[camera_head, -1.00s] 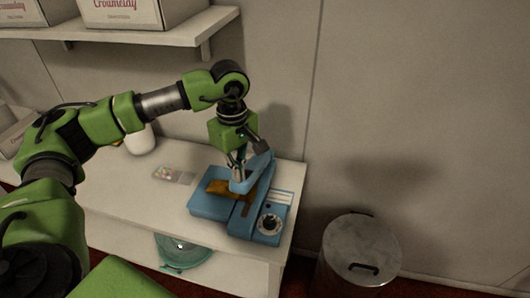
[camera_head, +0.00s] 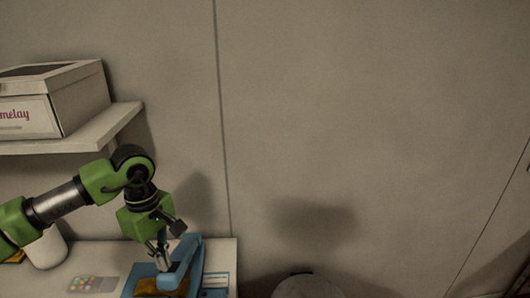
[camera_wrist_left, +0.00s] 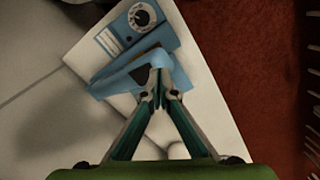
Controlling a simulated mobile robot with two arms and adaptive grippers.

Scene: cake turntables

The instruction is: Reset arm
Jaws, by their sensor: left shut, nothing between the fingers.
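My left gripper (camera_head: 162,260) is shut and empty. It points down at the blue device's raised arm, close above or beside it; I cannot tell whether they touch. The blue device (camera_head: 215,283) stands on the white counter and is cut off by the lower edge of the head view. In the left wrist view, the shut fingertips (camera_wrist_left: 158,90) overlap the blue device (camera_wrist_left: 112,38), whose dial lies at the top. My right gripper is not in view.
A white shelf (camera_head: 120,125) with a white box (camera_head: 75,100) hangs above at left. A white container (camera_head: 47,250) and a small tray of coloured pieces (camera_head: 93,284) are on the counter. A bin lid (camera_head: 308,287) shows at the bottom. The wall at right is bare.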

